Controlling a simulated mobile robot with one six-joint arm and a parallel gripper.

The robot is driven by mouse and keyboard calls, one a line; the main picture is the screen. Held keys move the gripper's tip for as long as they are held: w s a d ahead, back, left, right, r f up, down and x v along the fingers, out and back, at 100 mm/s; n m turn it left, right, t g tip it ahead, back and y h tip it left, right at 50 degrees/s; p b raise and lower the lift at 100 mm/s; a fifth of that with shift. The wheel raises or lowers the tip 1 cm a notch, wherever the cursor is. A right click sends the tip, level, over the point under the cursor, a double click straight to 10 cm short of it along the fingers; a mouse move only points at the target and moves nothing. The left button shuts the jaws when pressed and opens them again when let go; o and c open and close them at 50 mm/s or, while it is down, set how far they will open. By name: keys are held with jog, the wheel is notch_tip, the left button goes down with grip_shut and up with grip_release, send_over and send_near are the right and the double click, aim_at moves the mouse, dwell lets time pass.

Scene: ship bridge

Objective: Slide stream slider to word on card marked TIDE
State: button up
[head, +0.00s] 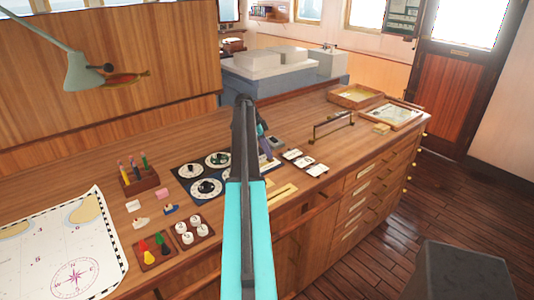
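My arm reaches out over the wooden chart desk (110,180) and hides part of it. Its far end, my gripper (266,150), is mostly behind my own arm, low over the desk beside the panel; its fingers cannot be made out. A dark panel with several round white dials (206,187) lies left of my arm and runs on behind it. Several small white cards (317,170) lie in a row right of my arm; their print is too small to read, so I cannot tell which is marked TIDE. I cannot make out the stream slider for certain.
A pen block (139,180), coloured pieces on a tray (152,249), a tray of white knobs (193,233) and a chart (65,250) lie to the left. A raised rail (333,125) and shallow wooden trays (356,96) are to the right. A lamp (85,70) hangs at upper left.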

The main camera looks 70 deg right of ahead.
jog(key=shift+o, duration=0.9)
jog(key=shift+a, duration=0.1)
jog(key=shift+r, duration=0.1)
jog(key=b+v, duration=0.1)
jog(key=v, duration=1.2)
jog(key=shift+w+r+b, duration=0.2)
jog(key=shift+b, duration=0.15)
